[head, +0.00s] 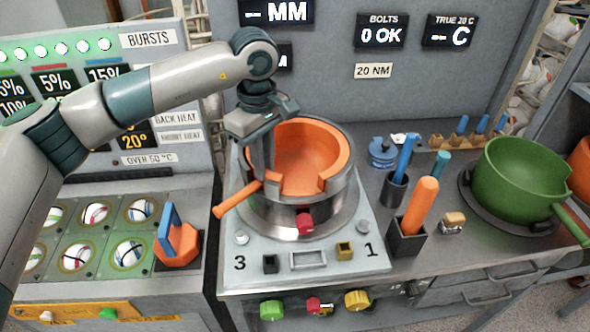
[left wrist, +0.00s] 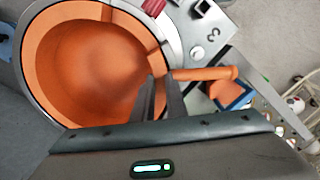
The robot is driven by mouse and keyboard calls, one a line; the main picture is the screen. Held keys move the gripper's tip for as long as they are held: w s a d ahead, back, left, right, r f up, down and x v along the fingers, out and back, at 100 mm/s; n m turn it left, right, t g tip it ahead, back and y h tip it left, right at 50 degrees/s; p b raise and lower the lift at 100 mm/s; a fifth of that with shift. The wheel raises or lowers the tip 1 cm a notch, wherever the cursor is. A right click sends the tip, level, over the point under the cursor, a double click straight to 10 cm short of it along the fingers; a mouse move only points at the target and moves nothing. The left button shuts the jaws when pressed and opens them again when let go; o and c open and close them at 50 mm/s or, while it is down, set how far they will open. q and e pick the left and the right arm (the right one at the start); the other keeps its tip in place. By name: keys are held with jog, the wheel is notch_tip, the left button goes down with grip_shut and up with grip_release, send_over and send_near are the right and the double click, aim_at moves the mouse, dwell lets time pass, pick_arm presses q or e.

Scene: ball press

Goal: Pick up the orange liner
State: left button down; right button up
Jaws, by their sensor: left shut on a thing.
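The orange liner (head: 312,150) is an open bowl with a notch in its front wall and a stub handle pointing to the lower left. It sits in the round metal holder (head: 340,208) of the press. My left gripper (head: 265,178) reaches down from above at the liner's left side, by the root of the handle. It is shut on the liner's wall there. In the left wrist view the two fingers (left wrist: 161,97) straddle the rim of the liner (left wrist: 85,62) beside the handle. The fingertips are partly hidden. My right gripper is not in view.
A green pot (head: 520,180) stands at the right. An orange-handled tool (head: 421,205) stands upright in a dark block, near a blue-handled tool (head: 405,157) in a cup. An orange block with a blue handle (head: 177,243) is at the left. The display wall rises behind.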

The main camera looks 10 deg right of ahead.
pick_arm(q)
jog(key=shift+s+d, duration=0.1)
jog(key=shift+d, duration=0.05)
dwell(0.5)
